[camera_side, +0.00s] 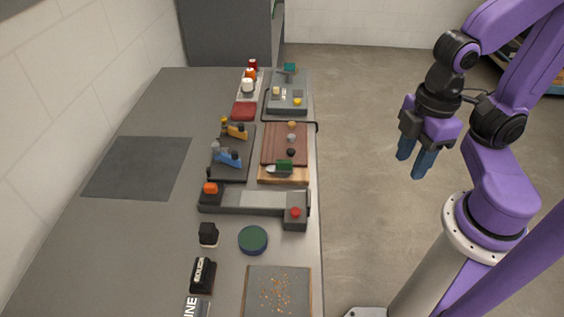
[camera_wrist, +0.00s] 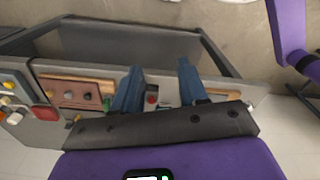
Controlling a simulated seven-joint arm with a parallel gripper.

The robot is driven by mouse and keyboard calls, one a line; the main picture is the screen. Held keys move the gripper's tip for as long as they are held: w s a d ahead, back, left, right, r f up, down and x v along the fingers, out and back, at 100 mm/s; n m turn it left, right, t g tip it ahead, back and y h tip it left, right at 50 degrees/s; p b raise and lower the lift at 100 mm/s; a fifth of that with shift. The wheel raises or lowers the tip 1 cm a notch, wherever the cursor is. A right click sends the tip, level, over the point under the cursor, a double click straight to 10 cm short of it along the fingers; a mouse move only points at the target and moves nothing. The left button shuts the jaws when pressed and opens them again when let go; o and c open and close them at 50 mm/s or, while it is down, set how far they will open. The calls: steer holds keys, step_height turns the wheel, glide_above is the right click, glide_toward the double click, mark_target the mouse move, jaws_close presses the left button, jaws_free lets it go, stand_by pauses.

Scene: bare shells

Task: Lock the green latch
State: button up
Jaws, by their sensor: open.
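A dark green piece (camera_side: 284,164) with a pale metal-looking part sits on a light wooden block at the near end of a brown board; it is the likeliest green latch, but its lock state is too small to tell. A small green spot (camera_wrist: 106,102) shows in the wrist view, left of my fingers. A teal piece (camera_side: 290,67) also stands on the grey unit at the far end. My gripper (camera_side: 414,161) is raised over the floor right of the bench, well away from these. Its blue fingers (camera_wrist: 159,68) are apart and empty.
The bench (camera_side: 130,230) holds blue (camera_side: 228,159) and yellow (camera_side: 238,132) levers on a dark base, a grey unit with a red button (camera_side: 295,212), a round green-topped tin (camera_side: 253,239) and a crumb-covered board (camera_side: 278,293). Open floor lies between bench and arm.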

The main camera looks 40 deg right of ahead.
step_height(320, 180, up, 2)
steer(key=r+m, duration=0.1)
steer(key=m, duration=0.3)
glide_above(285, 161)
step_height(285, 161, down, 17)
steer(key=shift+w+f, duration=0.1)
stand_by(0.4)
jaws_close()
